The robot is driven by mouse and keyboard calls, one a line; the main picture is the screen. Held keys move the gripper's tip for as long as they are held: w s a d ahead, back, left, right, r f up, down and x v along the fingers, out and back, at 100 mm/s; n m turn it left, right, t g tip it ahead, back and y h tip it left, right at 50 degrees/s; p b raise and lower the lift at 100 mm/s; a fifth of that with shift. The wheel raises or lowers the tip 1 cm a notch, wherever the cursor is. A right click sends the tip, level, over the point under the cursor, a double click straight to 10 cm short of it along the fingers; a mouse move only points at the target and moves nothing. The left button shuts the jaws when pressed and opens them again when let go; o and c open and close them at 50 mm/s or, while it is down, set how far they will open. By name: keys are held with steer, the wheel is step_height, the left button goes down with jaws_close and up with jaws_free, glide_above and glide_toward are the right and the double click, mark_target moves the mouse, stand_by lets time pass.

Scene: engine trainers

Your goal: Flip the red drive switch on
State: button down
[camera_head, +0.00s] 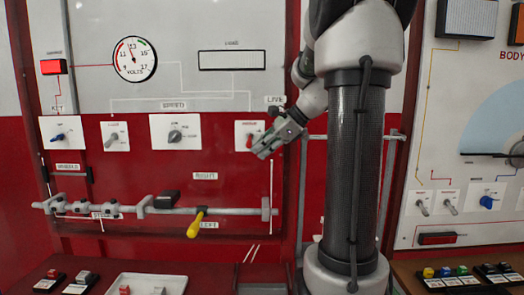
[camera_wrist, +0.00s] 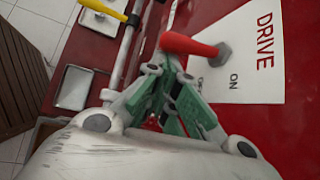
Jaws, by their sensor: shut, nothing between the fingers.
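The red drive switch (camera_head: 249,142) is a lever on a white plate (camera_head: 244,127) on the red panel. In the wrist view, its red handle (camera_wrist: 188,45) sticks out to the left from a grey base (camera_wrist: 221,54), beside the words DRIVE and ON on the white plate (camera_wrist: 262,60). My gripper (camera_head: 262,153) is at the lower right of this plate. In the wrist view, my gripper (camera_wrist: 169,62) has its fingertips together just below the handle's red tip, with nothing between them. I cannot tell whether they touch the handle.
A yellow-handled lever (camera_head: 196,224) on a grey rod (camera_head: 100,208) is below the switch plates. A plate with a dark knob (camera_head: 175,136) is left of the drive switch. A white tray (camera_head: 146,284) and small switch blocks (camera_head: 80,283) are on the bench below.

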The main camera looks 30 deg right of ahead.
steer(key=shift+s+a+r+m+g+y, duration=0.15)
steer(key=shift+r+m+g+y, duration=0.2)
steer(key=shift+g, duration=0.25)
steer(key=shift+s+a+r+m+g+y, duration=0.15)
steer(key=shift+r+m+g+y, duration=0.1)
steer(key=shift+r+g, duration=0.15)
steer(key=shift+s+r+m+g+y, duration=0.2)
steer(key=shift+r+g, duration=0.1)
steer(key=shift+r, duration=0.25)
steer(key=shift+w+r, duration=0.1)
steer(key=shift+r, duration=0.6)
